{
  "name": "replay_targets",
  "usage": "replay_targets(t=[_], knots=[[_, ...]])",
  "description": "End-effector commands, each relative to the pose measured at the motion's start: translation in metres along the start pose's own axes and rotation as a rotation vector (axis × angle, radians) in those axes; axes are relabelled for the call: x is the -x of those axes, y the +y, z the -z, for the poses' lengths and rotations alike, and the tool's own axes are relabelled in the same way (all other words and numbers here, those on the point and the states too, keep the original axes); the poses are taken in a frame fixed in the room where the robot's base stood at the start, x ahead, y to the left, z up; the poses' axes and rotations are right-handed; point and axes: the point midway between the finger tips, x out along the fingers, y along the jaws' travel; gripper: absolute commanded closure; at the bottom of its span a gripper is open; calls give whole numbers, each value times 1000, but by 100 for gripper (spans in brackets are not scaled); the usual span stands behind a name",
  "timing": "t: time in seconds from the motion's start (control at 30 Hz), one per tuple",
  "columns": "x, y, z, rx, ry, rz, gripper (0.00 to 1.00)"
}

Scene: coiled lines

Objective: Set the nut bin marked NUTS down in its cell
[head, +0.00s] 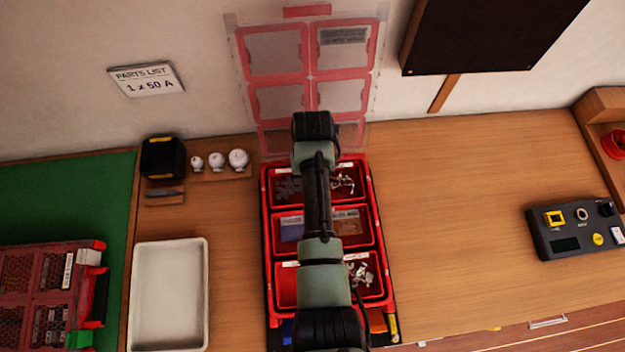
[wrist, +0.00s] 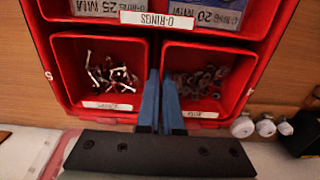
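The red nut bin (wrist: 212,123) holds small grey nuts, with a white label at its near wall in the wrist view, upside down and hard to read. It sits level with its neighbour in the red case, at the back left in the head view (head: 288,187). Whether its base touches the cell floor is hidden. My gripper (wrist: 160,80) has its blue fingers close together at the bin's side wall, beside the neighbouring bin. The fingers look shut on that thin wall. In the head view my arm hides the fingers.
The neighbouring bin (wrist: 112,75) holds silvery screws, very close to the fingers. The O-ring bin (wrist: 158,19) lies beyond. A white tray (head: 168,295), small white knobs (head: 216,162) and a black box (head: 162,157) stand left of the case. The bench right of it is clear up to a dark device (head: 575,229).

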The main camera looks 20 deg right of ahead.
Motion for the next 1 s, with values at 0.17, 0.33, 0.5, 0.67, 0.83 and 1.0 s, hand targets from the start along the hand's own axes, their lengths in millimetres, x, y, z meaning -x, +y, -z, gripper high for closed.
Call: replay_targets(t=[0.17,0.33,0.5,0.67,0.83,1.0], knots=[[0,0,0,0,0,0,83],[0,0,0,0,0,0,62],[0,1,0,-1,-1,-1,62],[8,1,1,-1,3,-2,62],[35,1,2,-1,7,-2,62],[74,0,2,0,7,-1,62]])
